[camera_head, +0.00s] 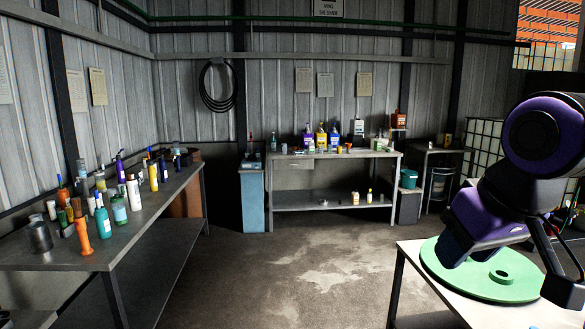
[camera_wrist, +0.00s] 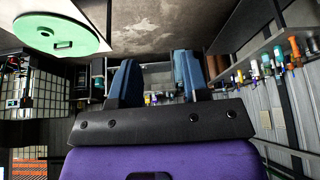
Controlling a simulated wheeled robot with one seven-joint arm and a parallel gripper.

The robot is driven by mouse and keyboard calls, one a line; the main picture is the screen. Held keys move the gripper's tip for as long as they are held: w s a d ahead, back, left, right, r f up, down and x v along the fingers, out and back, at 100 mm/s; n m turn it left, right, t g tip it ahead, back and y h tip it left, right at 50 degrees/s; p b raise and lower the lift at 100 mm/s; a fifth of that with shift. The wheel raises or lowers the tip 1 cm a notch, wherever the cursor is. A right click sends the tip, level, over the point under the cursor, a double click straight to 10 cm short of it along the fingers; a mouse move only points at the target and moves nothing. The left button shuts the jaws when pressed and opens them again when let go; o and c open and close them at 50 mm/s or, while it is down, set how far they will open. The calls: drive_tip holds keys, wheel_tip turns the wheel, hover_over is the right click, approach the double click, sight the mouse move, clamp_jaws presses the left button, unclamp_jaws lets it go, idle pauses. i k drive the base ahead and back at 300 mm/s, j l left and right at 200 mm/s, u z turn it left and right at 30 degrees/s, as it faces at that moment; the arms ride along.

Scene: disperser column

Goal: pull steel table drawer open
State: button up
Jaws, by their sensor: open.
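The steel table (camera_head: 330,156) stands against the back wall in the head view, with bottles on its top and a lower shelf. Its drawer (camera_head: 294,165) sits under the left part of the top and looks shut; its handle is too small to make out clearly. My gripper (camera_wrist: 156,78) is open and empty in the wrist view, its two blue-grey fingers apart. It is far from the drawer, with the whole floor between. The wrist view is upside down, and the back table is partly hidden behind the fingers there.
A long workbench (camera_head: 152,208) with many bottles runs along the left wall. A blue cabinet (camera_head: 252,199) stands left of the steel table. A near table (camera_head: 412,254) with a round green plate (camera_head: 470,268) is at the right, below my arm. The middle floor (camera_head: 300,260) is clear.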

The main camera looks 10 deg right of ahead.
sight(287, 163)
drive_tip(key=i, duration=5.9)
drive_tip(key=i+z, duration=0.3)
drive_tip(key=i, duration=1)
